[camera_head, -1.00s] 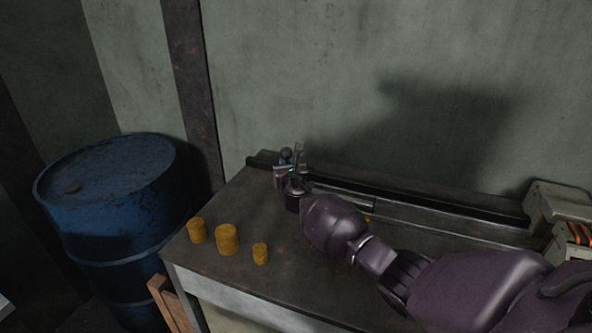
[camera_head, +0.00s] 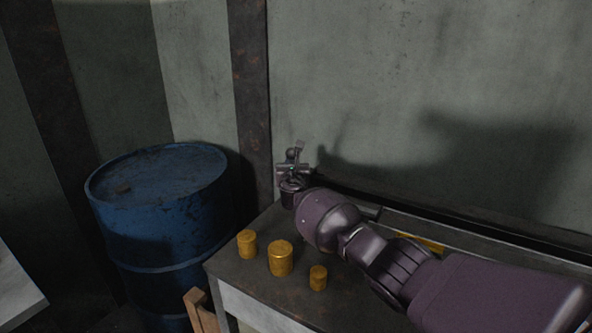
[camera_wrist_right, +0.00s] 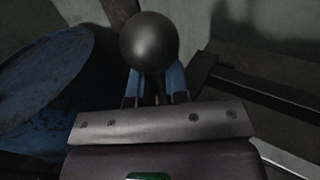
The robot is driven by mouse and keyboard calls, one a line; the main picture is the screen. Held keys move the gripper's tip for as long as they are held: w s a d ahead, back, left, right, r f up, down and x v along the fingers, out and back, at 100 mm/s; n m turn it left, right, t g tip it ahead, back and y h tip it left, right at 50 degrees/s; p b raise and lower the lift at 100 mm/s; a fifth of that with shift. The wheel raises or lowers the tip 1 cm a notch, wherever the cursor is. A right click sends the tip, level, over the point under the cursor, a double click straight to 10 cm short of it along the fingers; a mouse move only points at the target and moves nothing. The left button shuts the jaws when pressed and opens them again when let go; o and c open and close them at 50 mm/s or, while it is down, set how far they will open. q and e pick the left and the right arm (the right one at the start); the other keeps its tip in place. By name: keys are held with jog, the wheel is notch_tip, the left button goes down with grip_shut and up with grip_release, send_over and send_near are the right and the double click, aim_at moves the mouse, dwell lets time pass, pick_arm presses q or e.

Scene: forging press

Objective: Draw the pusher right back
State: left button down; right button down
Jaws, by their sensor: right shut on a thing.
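The pusher's dark ball knob (camera_wrist_right: 149,42) shows in the wrist view, above and between the blue fingers of my right gripper (camera_wrist_right: 155,85). The gripper is shut on the pusher's handle just below the knob. In the head view my right gripper (camera_head: 292,168) is at the left end of the bench, by the back wall. The dark rail (camera_head: 470,223) runs from there to the right along the back of the bench. The pusher's rod is mostly hidden behind my arm. My left gripper is not in view.
Three yellow cylinders (camera_head: 280,258) stand on the bench (camera_head: 262,284) near its left front. A yellow strip (camera_head: 428,244) shows partly behind my right arm. A blue drum (camera_head: 160,215) stands left of the bench. The wall is close behind the rail.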

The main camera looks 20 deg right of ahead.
jog(key=shift+w+r, duration=0.2)
jog(key=shift+r, duration=0.65)
jog(key=c, duration=1.5)
grip_release()
jog(key=o, duration=0.4)
jog(key=shift+w+a+f, duration=0.1)
jog(key=shift+w, duration=0.05)
jog(key=shift+c, duration=0.2)
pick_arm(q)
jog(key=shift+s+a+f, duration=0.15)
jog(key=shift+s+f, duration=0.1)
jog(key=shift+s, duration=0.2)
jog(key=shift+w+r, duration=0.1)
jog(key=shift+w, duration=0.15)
pick_arm(e)
jog(key=shift+f, duration=0.3)
